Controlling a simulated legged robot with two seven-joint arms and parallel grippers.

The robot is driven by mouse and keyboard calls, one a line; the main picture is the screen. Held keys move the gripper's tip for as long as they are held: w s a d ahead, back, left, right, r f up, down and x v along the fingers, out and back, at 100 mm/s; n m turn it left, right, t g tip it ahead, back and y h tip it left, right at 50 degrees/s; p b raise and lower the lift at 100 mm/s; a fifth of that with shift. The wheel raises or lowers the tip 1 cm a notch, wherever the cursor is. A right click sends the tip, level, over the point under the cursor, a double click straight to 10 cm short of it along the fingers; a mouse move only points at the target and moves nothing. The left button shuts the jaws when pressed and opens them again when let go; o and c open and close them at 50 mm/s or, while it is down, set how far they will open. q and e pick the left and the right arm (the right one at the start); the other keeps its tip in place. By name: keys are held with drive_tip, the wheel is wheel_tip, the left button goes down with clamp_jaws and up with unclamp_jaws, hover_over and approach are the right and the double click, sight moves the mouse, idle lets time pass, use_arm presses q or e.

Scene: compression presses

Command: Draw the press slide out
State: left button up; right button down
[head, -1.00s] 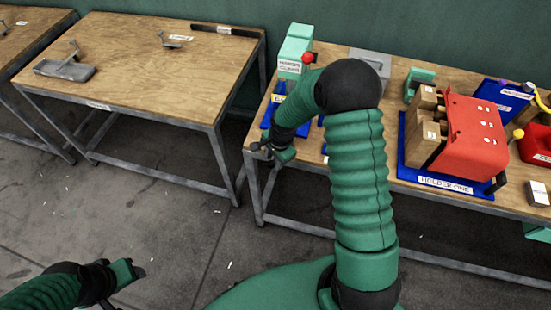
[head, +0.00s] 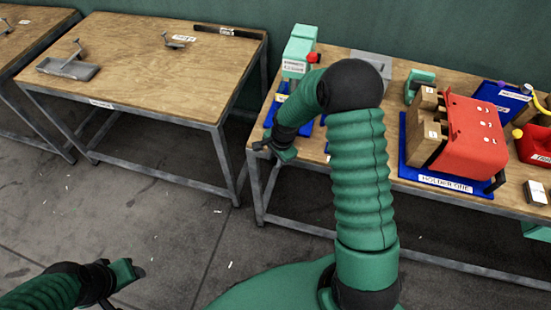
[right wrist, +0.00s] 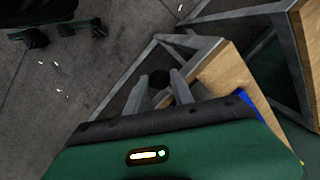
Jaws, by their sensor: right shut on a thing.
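A green press (head: 296,50) with a white label and a red knob (head: 313,57) stands on a blue base (head: 278,103) at the left end of the right table. My right arm hides much of its front. My right gripper (head: 262,146) is at the table's front left edge, in front of the press. In the right wrist view, its two grey fingers (right wrist: 162,92) are closed around a round black knob (right wrist: 159,78). The slide itself is mostly hidden. My left gripper (head: 138,271) hangs over the floor at lower left, away from the tables; its opening is unclear.
On the right table (head: 398,85), a red holder (head: 468,135) with brown blocks sits on a blue base. A grey block (head: 371,63) stands behind my right arm. The left table (head: 135,65) holds a grey tray tool (head: 70,68).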

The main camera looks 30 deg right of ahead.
drive_tip(key=shift+d+f, duration=0.1)
idle(0.3)
drive_tip(key=shift+s+a, duration=0.55)
drive_tip(key=shift+a, duration=0.15)
drive_tip(key=c, duration=1.1)
unclamp_jaws()
drive_tip(key=shift+w+d, duration=0.1)
drive_tip(key=shift+w, duration=0.05)
drive_tip(key=s+r, duration=0.3)
drive_tip(key=r, duration=1.3)
drive_tip(key=shift+d+r, duration=0.2)
drive_tip(key=shift+d, duration=0.05)
